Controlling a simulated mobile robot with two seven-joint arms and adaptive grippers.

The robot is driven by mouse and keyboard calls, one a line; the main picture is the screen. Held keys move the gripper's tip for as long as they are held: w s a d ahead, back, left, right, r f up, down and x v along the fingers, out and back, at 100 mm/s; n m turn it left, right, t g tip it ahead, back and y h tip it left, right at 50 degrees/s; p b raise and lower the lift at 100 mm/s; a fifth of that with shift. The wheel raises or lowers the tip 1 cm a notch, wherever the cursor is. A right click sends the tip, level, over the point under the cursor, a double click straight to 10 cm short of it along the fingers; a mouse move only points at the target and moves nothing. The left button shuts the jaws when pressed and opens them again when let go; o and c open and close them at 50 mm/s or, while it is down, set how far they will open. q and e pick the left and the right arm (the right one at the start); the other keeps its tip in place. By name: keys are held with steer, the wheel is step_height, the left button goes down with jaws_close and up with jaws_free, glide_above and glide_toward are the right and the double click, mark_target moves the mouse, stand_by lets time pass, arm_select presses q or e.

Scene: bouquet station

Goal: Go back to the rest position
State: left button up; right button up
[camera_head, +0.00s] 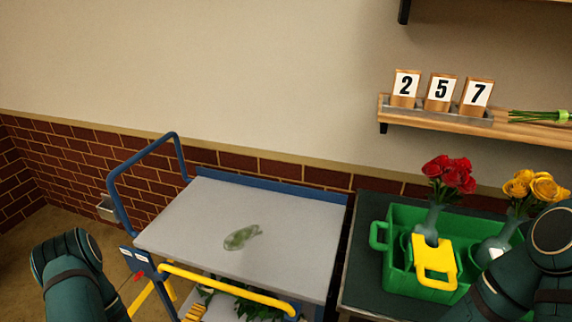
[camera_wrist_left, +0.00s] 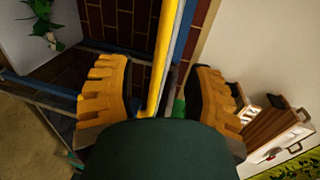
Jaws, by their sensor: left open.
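My left gripper (camera_wrist_left: 158,72) shows in the left wrist view, with its two ribbed orange fingers spread wide. A yellow bar (camera_wrist_left: 166,50) runs through the gap between them in the picture; I cannot tell its distance, and no finger visibly touches it. In the head view my left arm (camera_head: 72,275) is at the lower left, and its gripper is out of sight. My right arm (camera_head: 515,275) is at the lower right, in front of part of the green crate; its gripper is not visible.
A blue-framed cart (camera_head: 190,225) with a yellow handle (camera_head: 225,283) carries a greenish translucent item (camera_head: 241,237). A green crate (camera_head: 405,215) holds vases with red roses (camera_head: 449,173) and yellow roses (camera_head: 535,187). A wall shelf (camera_head: 400,112) bears number cards and green stems (camera_head: 538,116).

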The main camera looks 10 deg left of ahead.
arm_select(q)
steer(key=w+d+f+n+g+h, duration=0.25)
steer(key=d+n+g, duration=0.45)
steer(key=d+n, duration=0.4)
steer(key=s+d+r+n+g, duration=0.3)
steer(key=s+d+n+g, duration=0.4)
steer(key=d, duration=0.5)
steer(key=shift+s+n, duration=0.45)
steer(key=shift+n, duration=0.75)
steer(key=shift+h, duration=0.25)
steer(key=shift+c, duration=0.5)
